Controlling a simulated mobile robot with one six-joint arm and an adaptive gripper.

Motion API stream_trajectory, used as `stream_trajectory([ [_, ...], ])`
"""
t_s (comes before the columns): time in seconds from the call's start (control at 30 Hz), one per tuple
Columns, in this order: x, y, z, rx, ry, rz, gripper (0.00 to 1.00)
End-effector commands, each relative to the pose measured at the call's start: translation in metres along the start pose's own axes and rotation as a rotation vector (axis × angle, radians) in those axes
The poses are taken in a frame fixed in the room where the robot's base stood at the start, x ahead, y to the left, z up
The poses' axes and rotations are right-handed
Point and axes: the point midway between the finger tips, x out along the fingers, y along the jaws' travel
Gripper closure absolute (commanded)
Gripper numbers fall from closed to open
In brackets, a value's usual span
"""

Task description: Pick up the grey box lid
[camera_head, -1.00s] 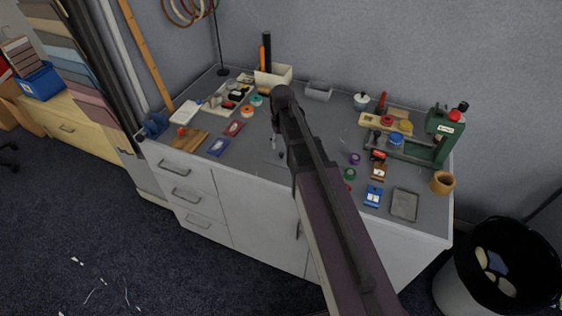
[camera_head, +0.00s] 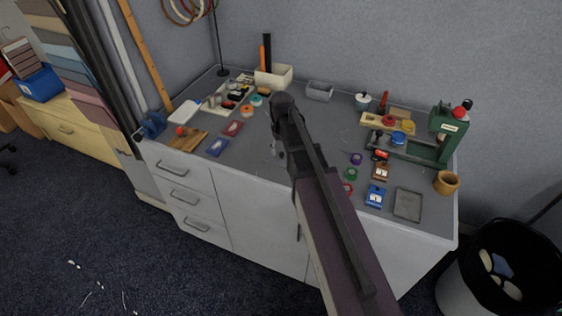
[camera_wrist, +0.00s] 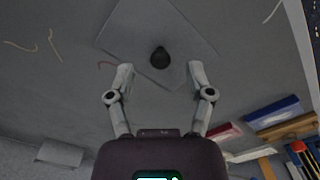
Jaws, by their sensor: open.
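The grey box lid (camera_wrist: 140,32) is a flat grey square with a dark round knob (camera_wrist: 160,57) at its middle, lying on the table in the wrist view. In the head view my arm hides most of it, and only a small dark spot that may be the knob shows beside the arm. My gripper (camera_wrist: 161,69) is open and empty above the lid. Its two fingers stand apart, with the knob between them in the picture and a little beyond the tips. I cannot tell the height gap.
A grey open box (camera_head: 320,91) stands at the back of the table. A red box (camera_head: 233,128) and a blue box (camera_head: 218,147) lie left of my arm. A grey tray (camera_head: 408,204) lies at the front right, near a green press (camera_head: 447,135). A bin (camera_head: 510,270) stands beside the table.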

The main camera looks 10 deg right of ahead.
Motion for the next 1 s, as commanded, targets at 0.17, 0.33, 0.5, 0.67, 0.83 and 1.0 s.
stream_trajectory([
  [0.17,0.017,0.000,0.000,0.000,0.000,0.000,0.32],
  [0.33,0.024,0.000,0.000,0.000,0.000,0.000,0.32],
  [0.5,0.025,0.000,0.000,0.000,0.000,0.000,0.32],
  [0.67,0.025,0.000,0.000,0.000,0.000,0.000,0.32],
  [0.83,0.025,0.000,0.000,0.000,0.000,0.000,0.32],
  [1.0,0.025,0.000,0.000,0.000,0.000,0.000,0.32],
])
